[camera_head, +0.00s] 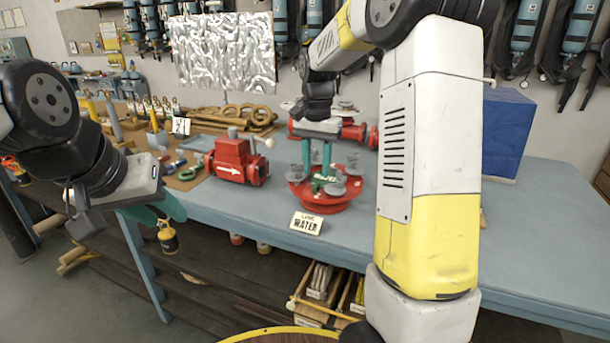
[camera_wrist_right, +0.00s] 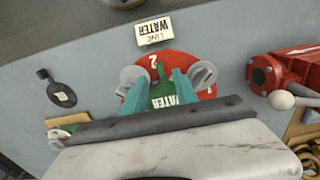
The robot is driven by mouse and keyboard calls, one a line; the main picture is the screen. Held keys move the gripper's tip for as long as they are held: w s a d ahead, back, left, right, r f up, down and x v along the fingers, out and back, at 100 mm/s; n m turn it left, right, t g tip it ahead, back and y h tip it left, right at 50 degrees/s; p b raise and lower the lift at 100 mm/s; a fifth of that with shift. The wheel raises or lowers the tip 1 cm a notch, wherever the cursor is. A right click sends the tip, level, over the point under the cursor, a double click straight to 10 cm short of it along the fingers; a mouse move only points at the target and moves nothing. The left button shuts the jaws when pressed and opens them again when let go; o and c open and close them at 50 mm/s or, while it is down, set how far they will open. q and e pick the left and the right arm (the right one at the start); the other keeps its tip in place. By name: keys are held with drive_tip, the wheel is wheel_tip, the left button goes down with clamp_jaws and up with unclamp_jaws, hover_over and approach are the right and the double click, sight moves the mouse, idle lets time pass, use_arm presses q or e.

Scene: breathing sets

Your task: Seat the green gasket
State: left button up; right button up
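A green piece with white lettering ending in "ATER", which I take as the green gasket (camera_wrist_right: 164,96), is at the red round flange (camera_wrist_right: 150,65), between grey bolt-like pieces. The flange (camera_head: 322,205) stands on the bench behind a "LINE WATER" card (camera_head: 307,223). My right gripper (camera_head: 318,172) points down over the flange. Its teal fingers (camera_wrist_right: 160,82) stand apart on either side of the green piece; whether they pinch it is unclear. Most of the gasket and its contact with the flange are hidden. My left gripper (camera_head: 160,212) is in front of the bench; its finger gap is unclear.
A red valve body (camera_head: 237,162) stands left of the flange. A green ring (camera_head: 188,173) and tools lie further left. A blue box (camera_head: 503,135) stands at the right. A dark tagged object (camera_wrist_right: 60,92) lies on the bench. The bench's front right is clear.

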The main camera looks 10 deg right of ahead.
drive_tip(key=shift+a+r, duration=0.15)
drive_tip(key=shift+r, duration=1.35)
drive_tip(key=shift+s+r, duration=0.15)
drive_tip(key=shift+s, duration=0.05)
drive_tip(key=s+a+r+n+t+y, duration=0.1)
drive_tip(key=s+n+t, duration=0.2)
drive_tip(key=s, duration=0.9)
drive_tip(key=s+a+r+n+t+y, duration=0.1)
drive_tip(key=s+r+n+t, duration=0.1)
drive_tip(key=s, duration=1)
drive_tip(key=shift+n+t, duration=0.6)
drive_tip(key=shift+n, duration=0.6)
